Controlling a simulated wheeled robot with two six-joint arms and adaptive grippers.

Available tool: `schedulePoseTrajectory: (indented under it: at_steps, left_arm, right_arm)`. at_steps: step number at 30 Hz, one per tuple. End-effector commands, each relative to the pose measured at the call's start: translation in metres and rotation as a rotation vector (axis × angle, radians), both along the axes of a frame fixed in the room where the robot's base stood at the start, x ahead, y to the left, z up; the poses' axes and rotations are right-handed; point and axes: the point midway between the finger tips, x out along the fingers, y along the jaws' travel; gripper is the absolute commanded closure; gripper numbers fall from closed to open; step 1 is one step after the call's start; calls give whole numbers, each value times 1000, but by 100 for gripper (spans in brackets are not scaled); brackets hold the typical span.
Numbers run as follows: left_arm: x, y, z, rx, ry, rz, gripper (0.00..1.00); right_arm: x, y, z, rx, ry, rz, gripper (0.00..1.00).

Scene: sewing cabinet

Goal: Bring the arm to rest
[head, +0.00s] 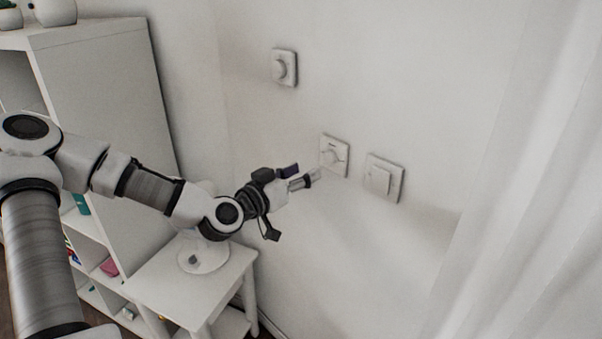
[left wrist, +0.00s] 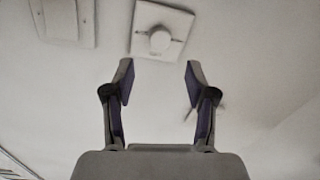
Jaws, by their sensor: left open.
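My left arm reaches in from the left in the head view, and its gripper (head: 303,175) is close to the wall, just left of and below a white dial plate (head: 335,155). In the left wrist view the two fingers of the left gripper (left wrist: 158,75) are spread apart with nothing between them. The dial plate with its round knob (left wrist: 160,40) shows just beyond the fingertips, apart from them. My right gripper is in neither view.
A white rocker switch (head: 384,178) is right of the dial plate, and another dial (head: 284,68) is higher up on the left. A white shelf unit (head: 110,80) and a small white table (head: 150,285) stand at left. A sheer curtain (head: 530,200) hangs at right.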

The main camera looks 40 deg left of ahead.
Motion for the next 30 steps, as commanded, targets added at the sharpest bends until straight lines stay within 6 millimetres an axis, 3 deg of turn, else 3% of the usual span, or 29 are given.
schedulePoseTrajectory:
  at_steps: [13, 16, 17, 20, 23, 24, 26, 27, 30]
  left_arm:
    - [0, 0, -1, 1, 2, 1, 44]
    - [-1, -1, -20, 7, 42, -3, 44]
    - [-1, -4, -32, 22, 68, -9, 44]
    - [-7, -24, -92, 126, 216, -67, 44]
    - [-27, -56, -171, 253, 421, -165, 44]
    - [-41, -69, -203, 294, 509, -207, 44]
    - [-66, -88, -249, 338, 643, -266, 44]
    - [-85, -100, -277, 359, 731, -302, 44]
    - [-141, -125, -338, 389, 952, -372, 44]
  right_arm:
    - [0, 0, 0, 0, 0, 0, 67]
    - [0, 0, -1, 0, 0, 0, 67]
    - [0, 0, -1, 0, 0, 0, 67]
    - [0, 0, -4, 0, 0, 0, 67]
    - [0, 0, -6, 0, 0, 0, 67]
    - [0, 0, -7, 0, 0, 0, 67]
    - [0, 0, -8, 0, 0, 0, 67]
    - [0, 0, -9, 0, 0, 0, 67]
    - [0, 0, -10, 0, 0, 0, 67]
